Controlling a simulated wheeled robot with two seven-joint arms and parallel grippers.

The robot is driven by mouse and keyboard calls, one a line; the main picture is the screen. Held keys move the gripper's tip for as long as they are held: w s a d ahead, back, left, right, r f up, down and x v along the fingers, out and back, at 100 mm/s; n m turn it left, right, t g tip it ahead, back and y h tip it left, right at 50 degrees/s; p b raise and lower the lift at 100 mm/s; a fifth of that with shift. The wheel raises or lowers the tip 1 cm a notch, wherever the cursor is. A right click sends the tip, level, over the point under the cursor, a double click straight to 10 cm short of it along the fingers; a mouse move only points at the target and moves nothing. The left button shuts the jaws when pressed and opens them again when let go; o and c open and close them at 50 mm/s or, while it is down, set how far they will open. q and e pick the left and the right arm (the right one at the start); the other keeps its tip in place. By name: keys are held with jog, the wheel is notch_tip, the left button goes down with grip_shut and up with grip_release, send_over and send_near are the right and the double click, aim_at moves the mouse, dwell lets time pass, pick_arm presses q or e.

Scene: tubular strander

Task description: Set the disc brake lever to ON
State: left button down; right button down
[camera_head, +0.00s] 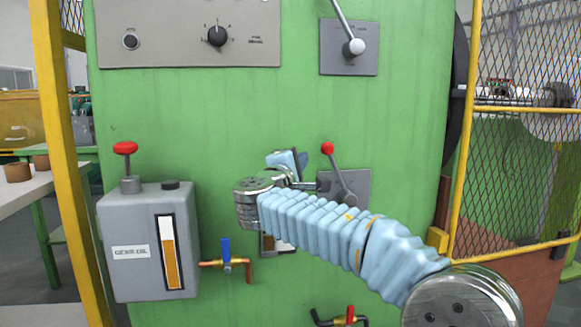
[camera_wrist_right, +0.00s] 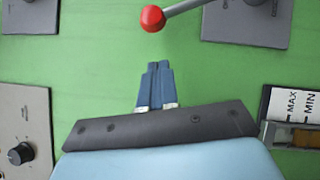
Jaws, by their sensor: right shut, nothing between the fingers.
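A lever with a red ball knob (camera_head: 328,148) stands on a small grey plate (camera_head: 361,185) on the green machine front. It leans up and slightly left. Its plate is partly hidden by my right arm, and I cannot read a label there. In the right wrist view the red ball (camera_wrist_right: 153,18) is at the top, with its rod running up and right. My right gripper (camera_head: 300,160) is just left of the ball in the head view, apart from it. Its blue fingers (camera_wrist_right: 155,66) are shut and empty, pointing at the ball side. My left gripper is not in view.
A second lever with a pale ball (camera_head: 354,47) sits on a grey plate above. A knob panel (camera_head: 180,50) is at upper left. A gear oil tank (camera_head: 120,230) with a blue-handled valve (camera_head: 226,255) is at lower left. A yellow mesh guard (camera_head: 520,130) stands right.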

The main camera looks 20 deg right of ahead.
aim_at(322, 148)
jog(key=shift+s+d+r, duration=0.1)
jog(key=shift+d+r, duration=0.15)
jog(key=shift+d, duration=0.65)
jog(key=shift+s+d+r, duration=0.1)
jog(key=shift+d+r, duration=0.1)
jog(key=shift+d, duration=0.65)
jog(key=shift+d+r, duration=0.1)
jog(key=shift+r, duration=0.05)
jog(key=shift+s+d+r+m+y+p, duration=0.15)
jog(key=shift+d+r+m+y+p, duration=0.15)
jog(key=shift+d+r+m+p, duration=0.15)
jog(key=shift+s+d+r+m+g+y+p, duration=0.35)
jog(key=shift+s+d+m+g+y+p, duration=0.45)
jog(key=shift+d, duration=1.3)
jog(key=shift+s+d+r+m+g+y+p, duration=0.2)
jog(key=shift+d+r+m+y+p, duration=0.25)
jog(key=shift+d+m+p, duration=1.2)
jog(key=shift+s+d+r+m+g+y+p, duration=0.35)
jog(key=shift+s+d+m+y, duration=0.25)
jog(key=shift+d, duration=1.95)
jog(key=shift+d+f, duration=0.1)
